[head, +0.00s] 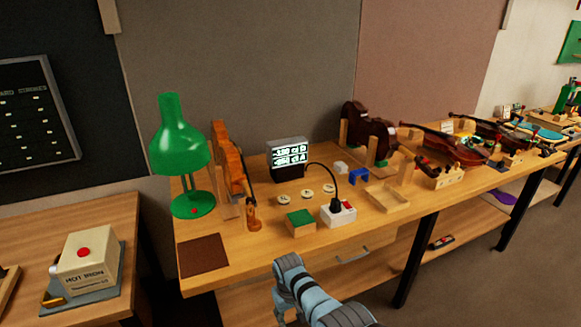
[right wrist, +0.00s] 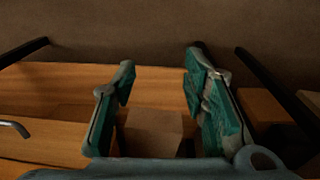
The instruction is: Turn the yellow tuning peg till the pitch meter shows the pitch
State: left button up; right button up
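The pitch meter (head: 288,157) is a dark box with a lit screen of two text rows, too small to read surely. An orange violin (head: 229,158) stands upright in a wooden holder at the bench's left. Darker violins (head: 445,148) lie to the right. I cannot make out a yellow tuning peg for certain. My right arm reaches in from the bottom of the head view, below the bench's front edge. In the right wrist view my right gripper (right wrist: 160,78) is open, its teal pads apart, with a plain brown block-like shape (right wrist: 151,130) visible between them. My left gripper is not in view.
A green lamp (head: 180,150), brown mat (head: 203,254), green-topped box (head: 300,222) and white socket box with a black cable (head: 339,213) stand on the bench (head: 250,258). A hot iron box (head: 88,262) sits on the left table. Open floor lies right of my arm.

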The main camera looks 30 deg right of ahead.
dwell(0.8)
jog(key=w+t, duration=0.4)
jog(key=w, duration=0.2)
jog(key=s+f+t, duration=0.1)
jog(key=s+f, duration=1.5)
jog(key=s+f+g, duration=0.2)
jog(key=s+f, duration=0.2)
jog(key=s, duration=1.2)
jog(key=s+f+n+g, duration=0.1)
jog(key=s+f+g, duration=0.1)
jog(key=s, duration=1.5)
jog(key=shift+s+d+f, duration=0.25)
jog(key=shift+d+f, duration=0.2)
jog(key=shift+f, duration=0.45)
